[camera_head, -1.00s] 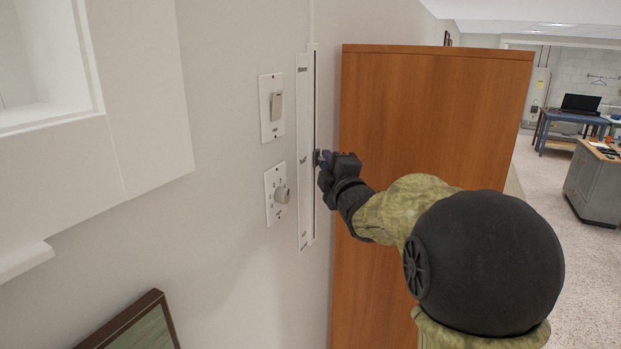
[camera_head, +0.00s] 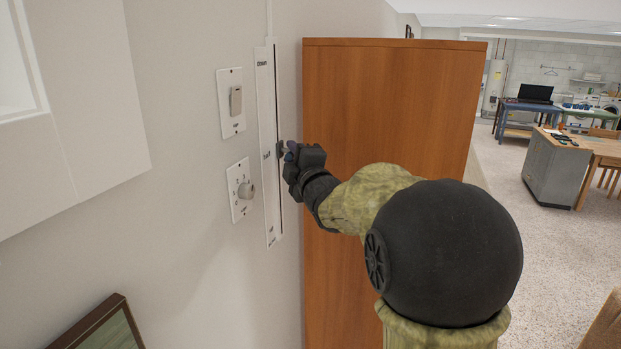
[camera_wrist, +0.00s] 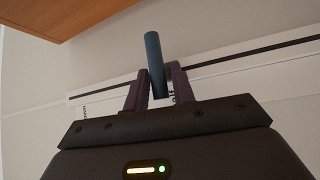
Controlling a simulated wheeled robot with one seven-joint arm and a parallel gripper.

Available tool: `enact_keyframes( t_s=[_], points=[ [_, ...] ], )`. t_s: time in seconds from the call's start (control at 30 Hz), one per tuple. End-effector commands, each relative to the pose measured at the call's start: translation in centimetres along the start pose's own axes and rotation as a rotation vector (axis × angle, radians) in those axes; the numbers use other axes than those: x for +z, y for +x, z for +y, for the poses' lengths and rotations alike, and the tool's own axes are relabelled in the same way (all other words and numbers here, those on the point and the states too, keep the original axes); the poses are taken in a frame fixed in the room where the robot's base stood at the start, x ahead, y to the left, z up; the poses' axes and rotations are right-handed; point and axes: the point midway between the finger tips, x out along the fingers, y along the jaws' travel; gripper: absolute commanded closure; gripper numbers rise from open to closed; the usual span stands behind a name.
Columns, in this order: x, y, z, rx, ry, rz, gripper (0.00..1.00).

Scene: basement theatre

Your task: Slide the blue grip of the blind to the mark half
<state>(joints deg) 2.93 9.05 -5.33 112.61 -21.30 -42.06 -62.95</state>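The blind's control is a tall white strip (camera_head: 266,200) on the wall with a dark slot beside it. My gripper (camera_head: 288,150) is at the slot, about level with the half label. In the wrist view, the blue grip (camera_wrist: 154,62) is an upright rod between the two purple fingers of my gripper (camera_wrist: 157,80), which close against its sides. In the head view my fingers mostly hide the grip.
A light switch (camera_head: 231,103) and a dial plate (camera_head: 241,190) are on the wall left of the strip. A tall wooden cabinet (camera_head: 390,110) stands close on the right, behind my arm. A framed picture (camera_head: 103,328) is at lower left.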

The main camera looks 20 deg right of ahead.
Motion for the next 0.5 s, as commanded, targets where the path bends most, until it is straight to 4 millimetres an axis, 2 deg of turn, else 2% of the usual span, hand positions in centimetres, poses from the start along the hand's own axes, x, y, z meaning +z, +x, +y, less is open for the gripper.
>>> enact_keyframes(
  t_s=[0.5],
  points=[
    [0.1, -8.1, -0.3, 0.005, -0.001, -0.002, 0.75]
  ],
)
